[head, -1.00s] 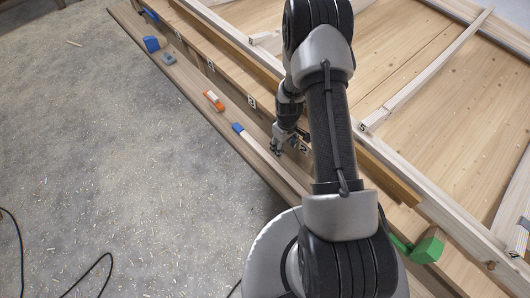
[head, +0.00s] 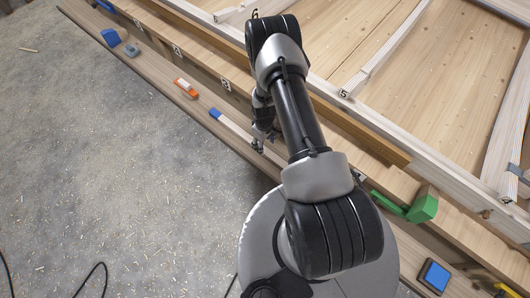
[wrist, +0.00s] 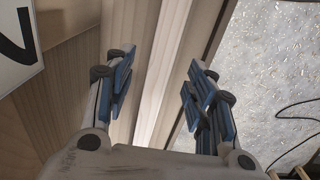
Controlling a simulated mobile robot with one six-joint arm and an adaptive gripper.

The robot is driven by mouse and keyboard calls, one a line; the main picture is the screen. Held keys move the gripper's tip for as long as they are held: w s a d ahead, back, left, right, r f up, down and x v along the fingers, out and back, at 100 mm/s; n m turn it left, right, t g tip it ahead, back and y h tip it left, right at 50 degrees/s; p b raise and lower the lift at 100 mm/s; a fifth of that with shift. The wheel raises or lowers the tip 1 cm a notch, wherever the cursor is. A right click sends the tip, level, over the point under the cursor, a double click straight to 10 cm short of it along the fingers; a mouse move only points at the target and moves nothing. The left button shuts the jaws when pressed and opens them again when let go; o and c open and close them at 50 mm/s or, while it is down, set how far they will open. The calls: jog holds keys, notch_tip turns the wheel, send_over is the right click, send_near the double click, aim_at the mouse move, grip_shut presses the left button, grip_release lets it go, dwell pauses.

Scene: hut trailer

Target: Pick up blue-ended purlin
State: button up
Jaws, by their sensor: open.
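The blue-ended purlin is a pale strip with a blue end (head: 216,114), lying along the narrow wooden ledge in the head view. My gripper is low at the ledge, to the right of the blue end. In the wrist view, my gripper (wrist: 160,92) is open, its blue-padded fingers well apart. A pale wooden strip (wrist: 155,60) runs lengthwise through the gap; I cannot tell whether it is the purlin. No blue end shows there.
An orange tool (head: 186,87) and a blue block (head: 111,38) lie farther up the ledge (head: 165,75). A green block (head: 425,205) and a blue-topped block (head: 435,276) are on the right. The framed wooden panel (head: 430,110) fills the upper right. The floor at left is open.

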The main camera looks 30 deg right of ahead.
aim_at(265, 150)
jog(key=f, duration=0.1)
jog(key=f+b, duration=0.1)
jog(key=f, duration=0.1)
jog(key=f+b, duration=0.1)
jog(key=f, duration=0.1)
jog(key=shift+s+f, duration=0.1)
jog(key=shift+s, duration=0.25)
jog(key=shift+c, duration=0.5)
grip_shut()
